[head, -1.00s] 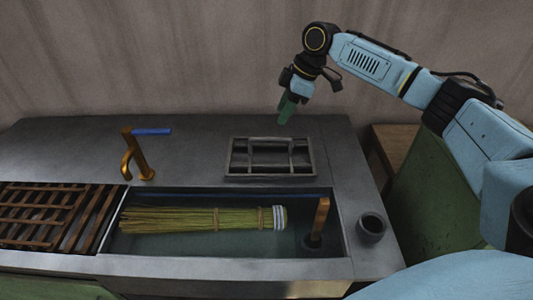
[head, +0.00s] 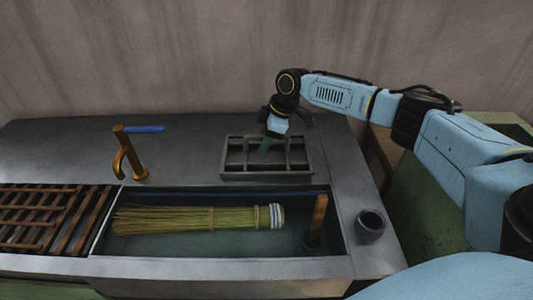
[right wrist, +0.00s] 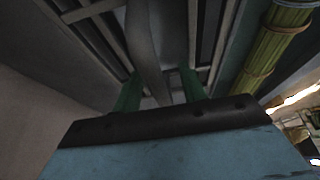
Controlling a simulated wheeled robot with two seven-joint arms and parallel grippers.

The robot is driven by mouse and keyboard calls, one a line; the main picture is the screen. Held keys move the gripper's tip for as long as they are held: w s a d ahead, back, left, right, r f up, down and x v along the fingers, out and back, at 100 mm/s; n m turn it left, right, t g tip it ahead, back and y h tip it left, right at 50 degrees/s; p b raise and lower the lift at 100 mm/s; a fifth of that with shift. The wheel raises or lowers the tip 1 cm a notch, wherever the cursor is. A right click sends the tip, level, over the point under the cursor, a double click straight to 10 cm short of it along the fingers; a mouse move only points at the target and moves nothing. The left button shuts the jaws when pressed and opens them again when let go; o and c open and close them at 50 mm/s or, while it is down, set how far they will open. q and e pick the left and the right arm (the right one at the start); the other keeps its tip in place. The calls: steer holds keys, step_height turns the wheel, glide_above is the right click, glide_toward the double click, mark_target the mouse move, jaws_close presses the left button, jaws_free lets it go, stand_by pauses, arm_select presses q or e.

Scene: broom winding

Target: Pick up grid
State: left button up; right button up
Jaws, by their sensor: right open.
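The grid (head: 230,170), a dark grey rectangular metal frame with crossbars, lies flat on the counter behind the sink. My right gripper (head: 266,146) points down over the grid's middle, its green fingers close to the bars. In the right wrist view the two green fingers (right wrist: 160,90) are apart, with a grey bar of the grid (right wrist: 145,45) running between them. I cannot tell whether the fingers touch it. My left gripper is not in view.
A sink basin (head: 170,248) in front of the grid holds a straw broom (head: 180,219) and an upright brown handle (head: 318,215). A brass faucet (head: 121,155) stands left. A small dark cup (head: 371,222) is at right, and a brown slatted rack (head: 45,220) at far left.

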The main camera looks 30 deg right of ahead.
steer(key=shift+f, duration=0.25)
stand_by(0.8)
jaws_close()
steer(key=shift+r, duration=0.1)
